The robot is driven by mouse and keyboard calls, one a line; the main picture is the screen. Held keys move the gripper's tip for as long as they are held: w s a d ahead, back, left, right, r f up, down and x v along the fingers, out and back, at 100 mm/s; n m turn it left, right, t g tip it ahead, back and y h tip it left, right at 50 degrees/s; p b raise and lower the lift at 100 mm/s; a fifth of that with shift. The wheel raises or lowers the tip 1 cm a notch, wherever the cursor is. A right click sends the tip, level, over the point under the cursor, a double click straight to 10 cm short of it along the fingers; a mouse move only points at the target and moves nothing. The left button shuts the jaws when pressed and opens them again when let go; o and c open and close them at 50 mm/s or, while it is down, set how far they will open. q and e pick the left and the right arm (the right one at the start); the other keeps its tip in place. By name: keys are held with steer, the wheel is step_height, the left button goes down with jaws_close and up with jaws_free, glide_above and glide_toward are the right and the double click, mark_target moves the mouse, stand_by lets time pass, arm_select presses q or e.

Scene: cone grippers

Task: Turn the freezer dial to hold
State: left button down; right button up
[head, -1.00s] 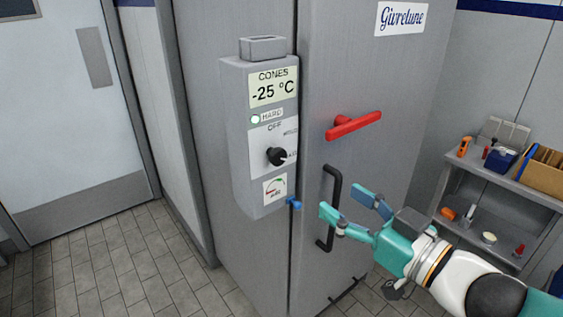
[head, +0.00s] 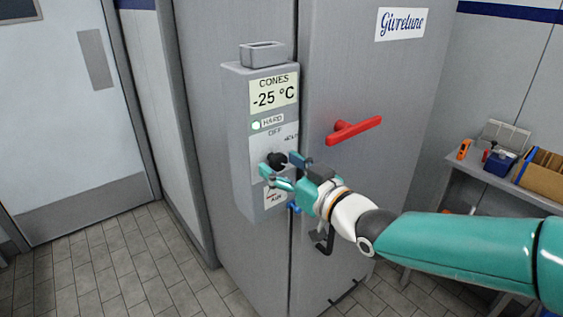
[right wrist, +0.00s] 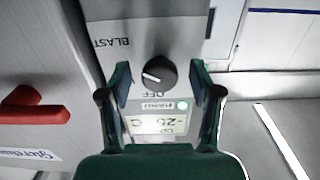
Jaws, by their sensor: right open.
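The black freezer dial (head: 275,160) sits on the front of the grey control box (head: 236,150), under the OFF mark. A label at its upper right seems to read HOLD, but is small. In the right wrist view the dial (right wrist: 159,75) shows a white pointer line towards the left, with BLAST at upper left and OFF upside down below. My right gripper (head: 281,168) is open at the dial, a finger on each side. In the right wrist view gaps show between both fingers and the dial. My left gripper is not in view.
A red handle (head: 354,130) sticks out of the freezer door to the right of the box. A display (head: 273,93) reads -25 °C, with a lit lamp beside HARD.

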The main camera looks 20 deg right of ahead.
steer(key=shift+w+a, duration=0.1)
steer(key=shift+w, duration=0.2)
steer(key=c, duration=1.1)
steer(key=shift+f+n+b, duration=0.2)
steer(key=shift+n+b, duration=0.3)
steer(key=shift+b, duration=0.45)
steer(key=shift+c, duration=0.3)
steer(key=n+b, duration=0.5)
steer(key=b, duration=0.2)
steer(key=shift+n, duration=0.3)
steer(key=shift+n+b, duration=0.85)
steer(key=shift+n, duration=0.35)
steer(key=shift+n+b, duration=0.55)
steer(key=shift+n, duration=0.75)
